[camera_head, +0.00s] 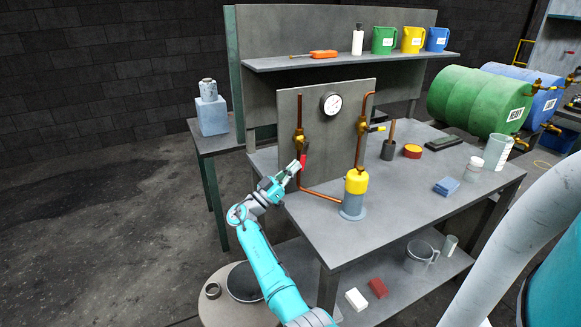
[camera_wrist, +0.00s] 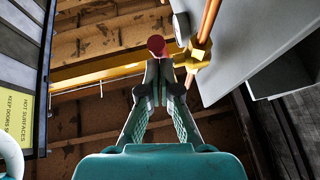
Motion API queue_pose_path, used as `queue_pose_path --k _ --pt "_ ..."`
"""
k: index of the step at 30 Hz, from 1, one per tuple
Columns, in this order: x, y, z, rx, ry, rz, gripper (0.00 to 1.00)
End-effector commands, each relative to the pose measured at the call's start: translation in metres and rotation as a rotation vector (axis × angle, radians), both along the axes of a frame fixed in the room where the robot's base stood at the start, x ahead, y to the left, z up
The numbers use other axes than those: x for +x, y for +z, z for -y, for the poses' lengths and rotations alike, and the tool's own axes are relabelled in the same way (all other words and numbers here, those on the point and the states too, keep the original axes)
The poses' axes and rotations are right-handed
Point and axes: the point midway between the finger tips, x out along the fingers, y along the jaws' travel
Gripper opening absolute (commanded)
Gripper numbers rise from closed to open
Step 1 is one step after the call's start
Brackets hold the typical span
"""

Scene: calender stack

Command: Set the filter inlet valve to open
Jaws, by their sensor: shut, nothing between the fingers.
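A brass valve (camera_head: 299,138) sits on the left copper pipe of the upright grey panel (camera_head: 318,140). No label shows which valve is the filter inlet. My gripper (camera_head: 297,167) is shut and empty at the red handle end. In the wrist view, the shut fingertips (camera_wrist: 166,68) are just below the red end (camera_wrist: 156,45), with the brass body (camera_wrist: 199,54) to their right. Whether they touch the handle I cannot tell.
A second valve with a yellow handle (camera_head: 376,128) is on the right pipe. A pressure gauge (camera_head: 331,103) is above. A yellow-topped grey canister (camera_head: 355,190) stands right of my gripper on the workbench (camera_head: 420,205). A copper pipe (camera_head: 322,194) runs low between.

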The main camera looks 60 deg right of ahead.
Motion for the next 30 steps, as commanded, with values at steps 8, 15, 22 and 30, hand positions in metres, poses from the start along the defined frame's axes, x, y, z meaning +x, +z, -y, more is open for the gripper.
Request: queue_pose_path --k 8,15,22,30 --pt "-0.007 -0.008 0.010 0.002 -0.001 0.001 0.00" --pt "-0.010 -0.011 0.015 0.003 -0.001 0.001 0.00" --pt "-0.011 -0.012 0.017 0.004 -0.002 0.002 0.00" --pt "-0.011 -0.013 0.017 0.005 -0.002 0.001 0.00"
